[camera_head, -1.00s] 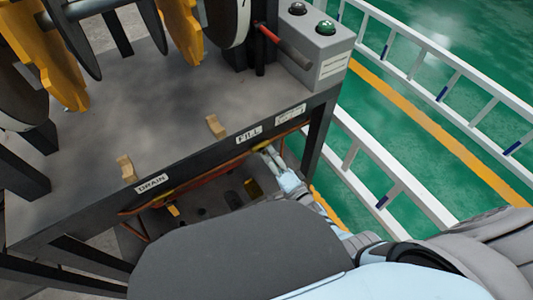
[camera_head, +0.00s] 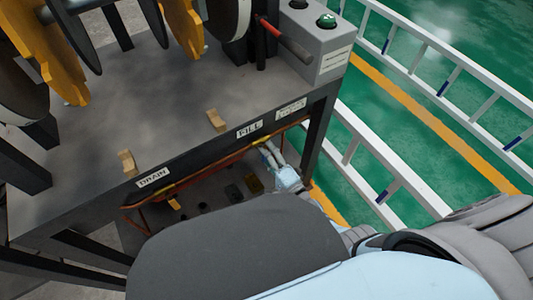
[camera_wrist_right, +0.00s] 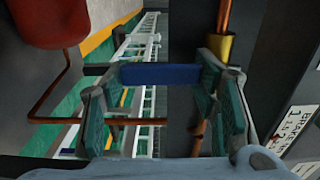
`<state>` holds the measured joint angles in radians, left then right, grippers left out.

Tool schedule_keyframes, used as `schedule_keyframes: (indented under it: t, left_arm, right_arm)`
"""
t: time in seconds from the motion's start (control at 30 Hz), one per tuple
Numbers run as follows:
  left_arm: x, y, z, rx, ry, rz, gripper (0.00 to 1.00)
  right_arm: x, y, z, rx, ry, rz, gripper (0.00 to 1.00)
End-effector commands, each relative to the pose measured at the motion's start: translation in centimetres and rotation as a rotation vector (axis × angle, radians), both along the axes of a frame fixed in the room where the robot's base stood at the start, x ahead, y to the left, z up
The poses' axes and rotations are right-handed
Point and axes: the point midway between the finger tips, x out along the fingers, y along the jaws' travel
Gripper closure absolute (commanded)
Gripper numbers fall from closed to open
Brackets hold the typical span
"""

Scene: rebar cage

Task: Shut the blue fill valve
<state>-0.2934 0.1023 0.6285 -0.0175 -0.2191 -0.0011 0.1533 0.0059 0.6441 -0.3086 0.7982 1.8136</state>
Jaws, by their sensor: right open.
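My right gripper (camera_head: 268,153) is under the front edge of the grey bench, just below and right of the FILL label (camera_head: 249,129). In the right wrist view my right gripper (camera_wrist_right: 158,100) is open, with its two green-padded fingers wide apart. The blue valve handle (camera_wrist_right: 160,75) lies crosswise between the fingers near their tips, with space on the near side. I cannot tell whether its ends touch the fingers. A brass valve body (camera_wrist_right: 220,47) on a copper pipe is at the upper right. The handle is not discernible in the head view. My left gripper is not in view.
A DRAIN label (camera_head: 153,177) is farther left on the bench edge. A control box (camera_head: 315,42) with a green button stands on the bench (camera_head: 110,125). Bent copper pipe and a red part (camera_wrist_right: 48,22) are left in the wrist view. White ladder-like rails (camera_head: 395,170) are at right.

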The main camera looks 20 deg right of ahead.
Motion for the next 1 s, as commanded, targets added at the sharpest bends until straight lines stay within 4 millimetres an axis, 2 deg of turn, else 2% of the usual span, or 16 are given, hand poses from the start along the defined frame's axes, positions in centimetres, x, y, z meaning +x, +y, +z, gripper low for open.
schedule_keyframes:
  t: [0.03, 0.1, 0.4, 0.5, 0.57, 0.83, 1.0]
  left_arm:
    - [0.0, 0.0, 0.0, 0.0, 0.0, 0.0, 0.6]
    - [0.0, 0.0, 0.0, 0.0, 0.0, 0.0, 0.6]
    - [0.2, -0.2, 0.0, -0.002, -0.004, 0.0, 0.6]
    - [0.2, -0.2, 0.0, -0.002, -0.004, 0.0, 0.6]
    - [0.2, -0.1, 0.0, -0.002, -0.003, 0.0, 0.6]
    - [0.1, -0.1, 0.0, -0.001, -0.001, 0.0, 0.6]
    - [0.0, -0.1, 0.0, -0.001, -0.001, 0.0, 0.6]
  right_arm:
    - [-0.1, 0.0, -0.2, -0.001, 0.004, 0.0, 0.36]
    - [-0.1, 0.0, -0.1, -0.002, 0.003, 0.0, 0.26]
    - [0.0, 0.0, 0.0, -0.002, 0.0, 0.0, 0.26]
    - [-0.7, -0.2, -0.1, -0.003, 0.0, 0.0, 0.26]
    - [-1.7, -0.4, -0.1, -0.002, 0.002, 0.0, 0.26]
    - [-8.9, -1.9, -0.1, -0.003, 0.003, 0.0, 0.26]
    - [-11.4, -2.5, 0.0, -0.002, 0.002, 0.001, 0.26]
